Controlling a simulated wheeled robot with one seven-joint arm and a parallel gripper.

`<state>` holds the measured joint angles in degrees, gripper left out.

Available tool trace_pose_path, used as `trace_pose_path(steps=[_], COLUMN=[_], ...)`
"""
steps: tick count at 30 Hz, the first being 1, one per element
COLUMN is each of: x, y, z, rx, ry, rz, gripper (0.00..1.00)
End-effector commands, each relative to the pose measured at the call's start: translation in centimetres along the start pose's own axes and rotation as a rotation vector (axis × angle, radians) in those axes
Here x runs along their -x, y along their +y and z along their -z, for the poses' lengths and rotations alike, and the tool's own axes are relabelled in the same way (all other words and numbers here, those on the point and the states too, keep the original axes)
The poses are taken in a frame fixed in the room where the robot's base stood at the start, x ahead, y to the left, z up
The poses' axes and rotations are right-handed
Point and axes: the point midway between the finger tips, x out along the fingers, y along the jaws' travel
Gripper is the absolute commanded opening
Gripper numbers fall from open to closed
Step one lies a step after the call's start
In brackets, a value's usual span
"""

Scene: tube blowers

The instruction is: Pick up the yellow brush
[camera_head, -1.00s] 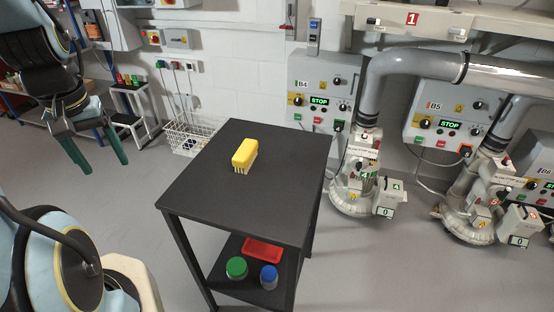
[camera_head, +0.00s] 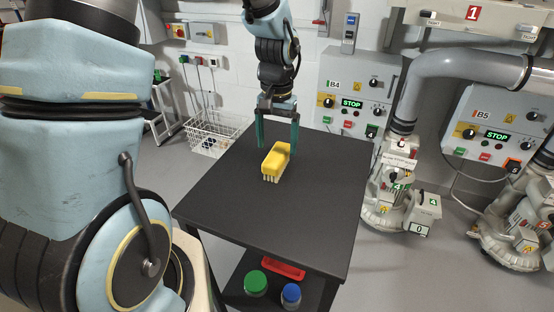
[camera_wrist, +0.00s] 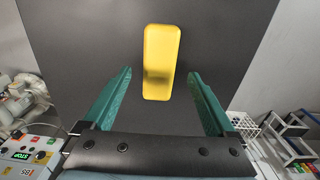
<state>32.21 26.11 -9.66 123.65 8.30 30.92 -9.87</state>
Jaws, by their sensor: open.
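The yellow brush (camera_head: 276,161) lies on the black table top (camera_head: 230,200), bristles facing down. My gripper (camera_head: 277,146) is above the table at the brush's far end, with its two green fingers pointing down and spread apart. In the wrist view the brush (camera_wrist: 161,62) shows ahead of and between the open fingers, reaching beyond the fingertips (camera_wrist: 161,72). A dark shadow falls across its near part. Nothing is held. I cannot tell the exact height of the fingertips above the table.
On the lower shelf are a red tray (camera_head: 283,268), a green-lidded jar (camera_head: 256,283) and a blue-lidded jar (camera_head: 291,294). A white wire basket (camera_head: 213,133) stands behind the table to the left. Blower machines (camera_head: 395,195) stand close on the right. The rest of the table top is clear.

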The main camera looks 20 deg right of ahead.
Motion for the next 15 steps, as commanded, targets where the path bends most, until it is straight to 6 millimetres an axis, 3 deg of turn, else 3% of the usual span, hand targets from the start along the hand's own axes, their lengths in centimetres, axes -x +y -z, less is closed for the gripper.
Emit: trace_pose_path(steps=[6, 15], x=[-1.4, -5.2], y=[0.1, 0.2], z=[-0.1, -0.2], rx=[0.0, 0.0], ry=[-0.001, -0.002], rz=[-0.001, 0.0], gripper=[0.91, 0.91])
